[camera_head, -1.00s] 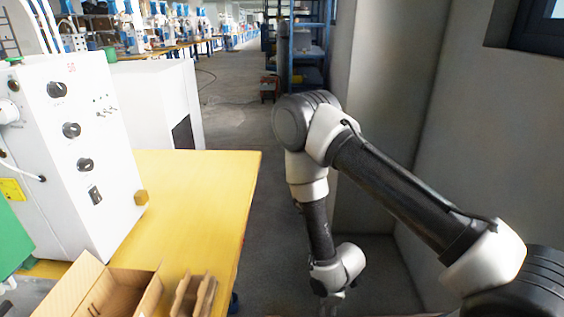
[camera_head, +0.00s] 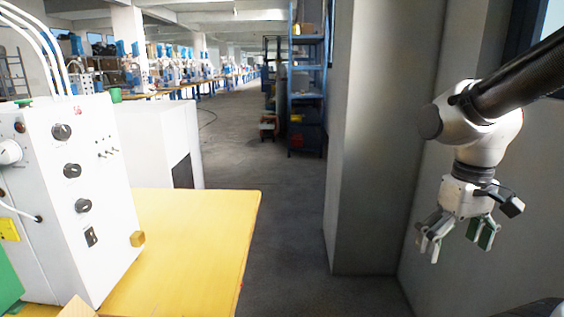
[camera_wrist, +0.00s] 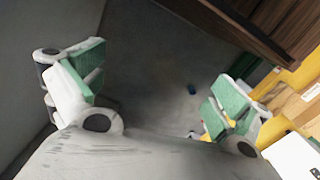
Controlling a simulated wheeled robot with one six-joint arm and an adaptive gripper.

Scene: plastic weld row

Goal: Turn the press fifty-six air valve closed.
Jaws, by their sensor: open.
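A white press cabinet (camera_head: 62,200) stands at the left of the head view. I cannot tell which part is the air valve. My gripper (camera_head: 458,236) is open and empty at the right, pointing down, far from the cabinet. Its green-padded fingers (camera_wrist: 160,85) are spread in the wrist view.
A yellow table (camera_head: 195,255) lies right of the cabinet, with bare top. A grey pillar (camera_head: 375,150) stands left of my gripper. Blue shelving (camera_head: 306,80) stands farther back along an open aisle. The wrist view shows a dark brown slatted panel (camera_wrist: 240,25) and cardboard (camera_wrist: 295,105).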

